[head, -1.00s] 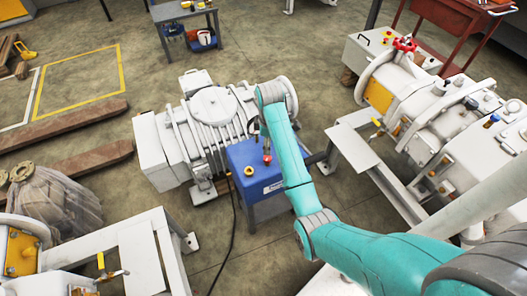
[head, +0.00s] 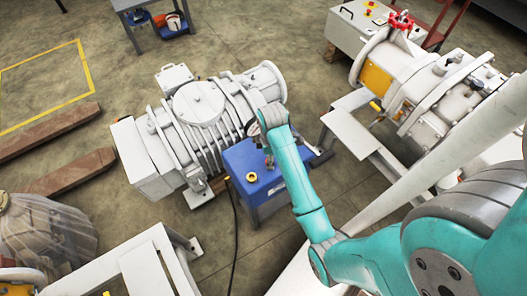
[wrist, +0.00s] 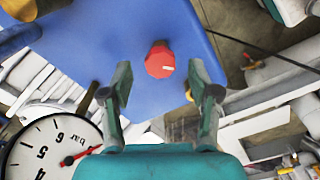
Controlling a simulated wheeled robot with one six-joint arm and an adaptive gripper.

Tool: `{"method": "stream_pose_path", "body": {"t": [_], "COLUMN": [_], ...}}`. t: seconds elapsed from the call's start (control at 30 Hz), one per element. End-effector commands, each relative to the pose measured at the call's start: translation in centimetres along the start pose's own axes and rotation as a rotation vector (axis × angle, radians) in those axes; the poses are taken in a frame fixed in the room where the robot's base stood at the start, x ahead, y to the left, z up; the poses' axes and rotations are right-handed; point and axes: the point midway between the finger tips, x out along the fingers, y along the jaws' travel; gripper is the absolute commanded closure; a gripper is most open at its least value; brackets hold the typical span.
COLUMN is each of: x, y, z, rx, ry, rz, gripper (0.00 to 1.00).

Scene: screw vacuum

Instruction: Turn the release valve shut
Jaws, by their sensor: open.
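The release valve looks to be the red knob (wrist: 160,62) with a small white mark, on top of the blue box in the wrist view. My gripper (wrist: 160,78) is open, with one finger on each side below the knob in the picture. The knob shows between the fingertips, and nothing is held. Whether the fingers touch it I cannot tell. In the head view my gripper (head: 268,148) is over the blue box (head: 262,192), beside the ribbed grey pump (head: 200,125).
A pressure gauge (wrist: 52,150) in bar is at the lower left of the wrist view. A black cable (head: 234,235) runs along the floor. A second machine with a red handwheel (head: 400,20) stands at right.

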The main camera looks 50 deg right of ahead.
Motion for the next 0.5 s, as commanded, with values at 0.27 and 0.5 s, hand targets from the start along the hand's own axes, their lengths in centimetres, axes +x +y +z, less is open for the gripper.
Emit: {"method": "stream_pose_path", "body": {"t": [0.27, 0.5], "x": [1.49, 1.5], "y": [-0.61, -0.59], "z": [0.93, 0.91], "rx": [-0.001, -0.001], "ry": [0.0, 0.0], "rz": [-0.001, 0.0], "gripper": [0.39, 0.44]}}
